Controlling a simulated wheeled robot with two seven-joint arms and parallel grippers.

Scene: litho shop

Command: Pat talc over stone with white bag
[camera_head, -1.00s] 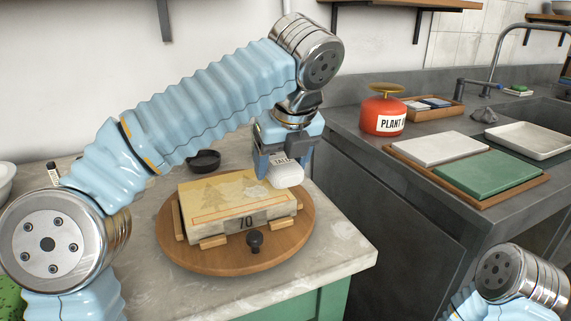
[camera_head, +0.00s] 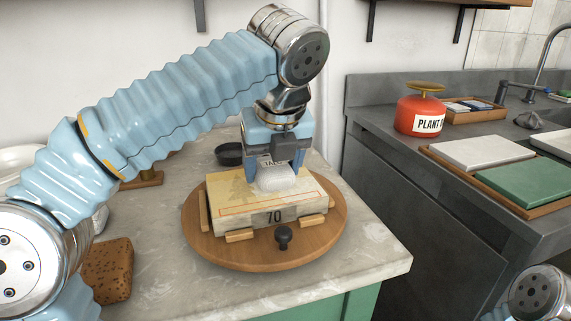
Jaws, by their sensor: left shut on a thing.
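The litho stone (camera_head: 262,200), a pale yellow block with a tree drawing, a reddish border line and "70" on its front, lies on a round wooden turntable (camera_head: 205,247) with wooden blocks around it. My left gripper (camera_head: 276,168) is shut on the white talc bag (camera_head: 277,180), whose label is partly covered by the fingers. The bag is over the back right part of the stone's top, very low; I cannot tell if it touches. The bag and gripper hide part of the drawing. My right gripper is out of view; only part of that arm shows at the lower right.
A small dark bowl (camera_head: 229,154) stands behind the turntable. A brown sponge-like block (camera_head: 108,270) lies at the front left. A black knob (camera_head: 283,236) stands at the turntable's front. A red can (camera_head: 419,115) and a wooden tray (camera_head: 492,193) with slabs are on the right counter.

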